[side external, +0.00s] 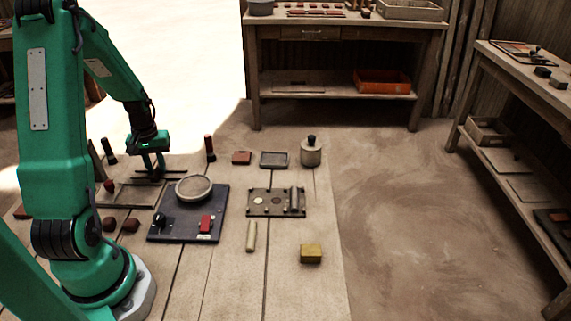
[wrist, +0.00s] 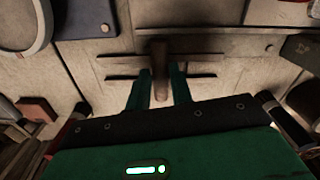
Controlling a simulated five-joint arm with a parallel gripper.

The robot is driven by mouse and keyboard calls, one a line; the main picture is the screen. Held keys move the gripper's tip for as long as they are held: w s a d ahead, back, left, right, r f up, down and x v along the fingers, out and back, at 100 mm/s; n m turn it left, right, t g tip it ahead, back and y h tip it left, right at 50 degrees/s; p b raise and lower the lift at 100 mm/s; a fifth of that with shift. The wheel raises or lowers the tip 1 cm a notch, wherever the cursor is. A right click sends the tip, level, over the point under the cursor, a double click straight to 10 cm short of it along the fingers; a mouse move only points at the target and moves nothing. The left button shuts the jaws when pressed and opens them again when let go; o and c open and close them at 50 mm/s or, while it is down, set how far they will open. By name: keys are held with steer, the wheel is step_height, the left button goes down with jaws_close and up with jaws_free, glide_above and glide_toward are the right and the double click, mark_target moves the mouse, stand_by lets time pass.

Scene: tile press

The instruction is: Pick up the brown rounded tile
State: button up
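My gripper (side external: 153,164) is low over a flat board with dark narrow bars at the left of the bench. In the wrist view my gripper (wrist: 159,88) shows two green fingers, apart. A narrow brown piece with a rounded near end (wrist: 159,58) lies in line with the gap between them, and its near part reaches between the fingertips. It looks like the brown rounded tile. A thin gap seems to show on each side of it; I cannot tell whether either finger touches it. In the side view the fingers and bars hide it.
A dark base plate (side external: 184,232) with a round pale disc (side external: 194,188) and a red block (side external: 206,223) stands right of the board. Upright dark-handled tools (side external: 210,148) stand nearby. Dark red blocks (side external: 131,225) lie in front. The bench's right front is mostly clear around a yellow block (side external: 311,253).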

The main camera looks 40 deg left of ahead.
mark_target(157, 169)
jaws_close()
steer(key=shift+r, duration=0.1)
steer(key=shift+r, duration=0.45)
step_height(157, 169, up, 3)
steer(key=shift+r, duration=0.1)
steer(key=w+d+r, duration=0.3)
steer(key=d+r, duration=0.3)
steer(key=d, duration=0.5)
steer(key=shift+w+r, duration=0.3)
steer(key=shift+r, duration=0.05)
